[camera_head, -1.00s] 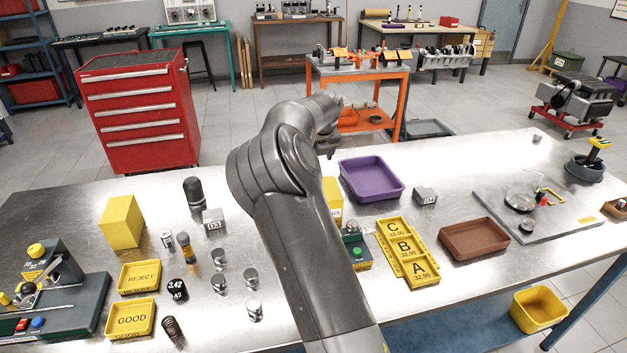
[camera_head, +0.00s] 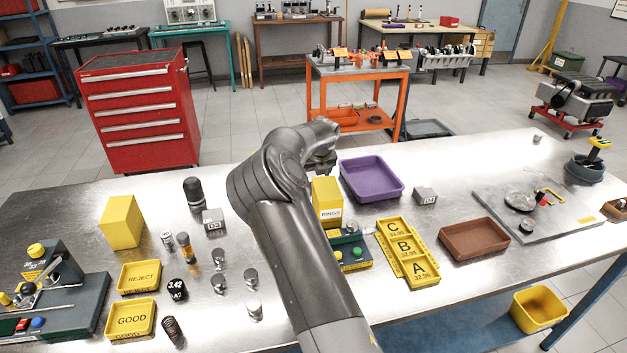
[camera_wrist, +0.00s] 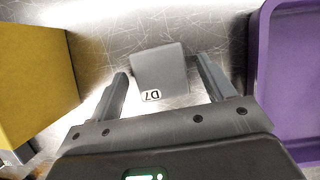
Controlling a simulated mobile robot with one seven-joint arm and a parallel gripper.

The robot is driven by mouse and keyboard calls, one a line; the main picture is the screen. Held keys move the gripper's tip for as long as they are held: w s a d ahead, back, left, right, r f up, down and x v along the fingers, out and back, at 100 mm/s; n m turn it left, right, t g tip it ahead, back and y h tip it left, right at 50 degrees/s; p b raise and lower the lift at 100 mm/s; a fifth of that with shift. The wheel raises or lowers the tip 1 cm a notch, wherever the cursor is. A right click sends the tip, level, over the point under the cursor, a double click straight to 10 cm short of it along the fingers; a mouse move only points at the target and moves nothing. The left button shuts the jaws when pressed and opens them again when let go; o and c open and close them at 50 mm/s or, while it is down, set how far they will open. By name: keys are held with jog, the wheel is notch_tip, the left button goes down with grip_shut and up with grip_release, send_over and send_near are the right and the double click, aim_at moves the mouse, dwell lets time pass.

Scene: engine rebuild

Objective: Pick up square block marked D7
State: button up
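The square block marked D7 (camera_wrist: 161,72) is a grey metal block in the wrist view, lying on the metal table with its label toward my gripper. My gripper (camera_wrist: 163,84) is open, with one finger on each side of the block. Gaps show between the block and both fingers, and nothing is held. In the head view my gripper (camera_head: 324,160) is low behind the yellow RINGS box (camera_head: 327,202). The D7 block cannot be made out there.
In the wrist view a yellow box (camera_wrist: 36,80) stands close on the left and the purple tray (camera_wrist: 268,75) on the right. The tray also shows in the head view (camera_head: 372,195). Similar blocks D3 (camera_head: 213,222) and D4 (camera_head: 425,197) stand apart on the table.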

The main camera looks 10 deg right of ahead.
jog(key=c, duration=1)
jog(key=shift+c, duration=0.6)
jog(key=shift+r, duration=0.1)
